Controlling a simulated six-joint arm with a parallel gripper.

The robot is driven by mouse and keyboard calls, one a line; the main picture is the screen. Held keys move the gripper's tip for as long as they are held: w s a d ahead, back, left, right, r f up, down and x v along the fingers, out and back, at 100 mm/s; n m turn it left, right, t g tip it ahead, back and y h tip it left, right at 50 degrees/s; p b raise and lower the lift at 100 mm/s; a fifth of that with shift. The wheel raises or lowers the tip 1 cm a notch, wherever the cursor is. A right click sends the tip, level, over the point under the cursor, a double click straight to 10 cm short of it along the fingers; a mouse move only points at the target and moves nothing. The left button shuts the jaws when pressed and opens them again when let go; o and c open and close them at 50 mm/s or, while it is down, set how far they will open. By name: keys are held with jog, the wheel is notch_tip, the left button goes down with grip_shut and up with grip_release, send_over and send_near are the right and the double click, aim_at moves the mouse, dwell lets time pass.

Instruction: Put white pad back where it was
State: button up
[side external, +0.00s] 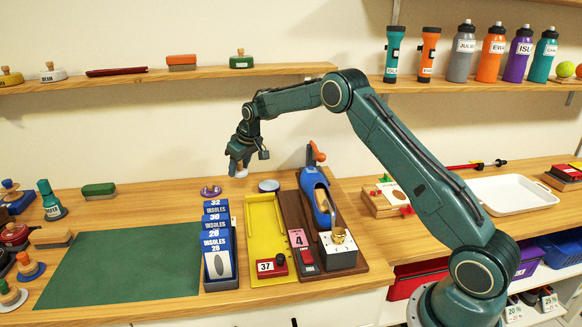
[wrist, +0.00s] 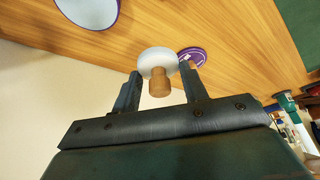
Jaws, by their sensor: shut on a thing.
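The white pad (wrist: 155,58) is a round white disc with a wooden knob. In the wrist view the knob sits between the two fingers of my gripper (wrist: 160,85), which is shut on it. In the side view my gripper (side external: 239,163) hangs above the back of the counter, with a small part of the white pad (side external: 241,173) showing below it. The pad is off the counter. A purple disc (side external: 210,191) lies on the counter below and left; it also shows in the wrist view (wrist: 193,55). A pale disc with a dark rim (side external: 268,186) lies to the right.
Blue insole boxes (side external: 217,240), a yellow tray (side external: 261,224) and a brown board with a blue shoe (side external: 317,197) stand in front. A green mat (side external: 125,262) lies left. The upper shelf (side external: 160,77) holds several knobbed pads and brushes, with a bare stretch at its right.

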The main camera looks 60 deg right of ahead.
aim_at(239, 192)
jog(key=shift+f, duration=3.3)
jog(key=shift+f, duration=0.1)
jog(key=o, duration=0.9)
jog(key=v, duration=1.2)
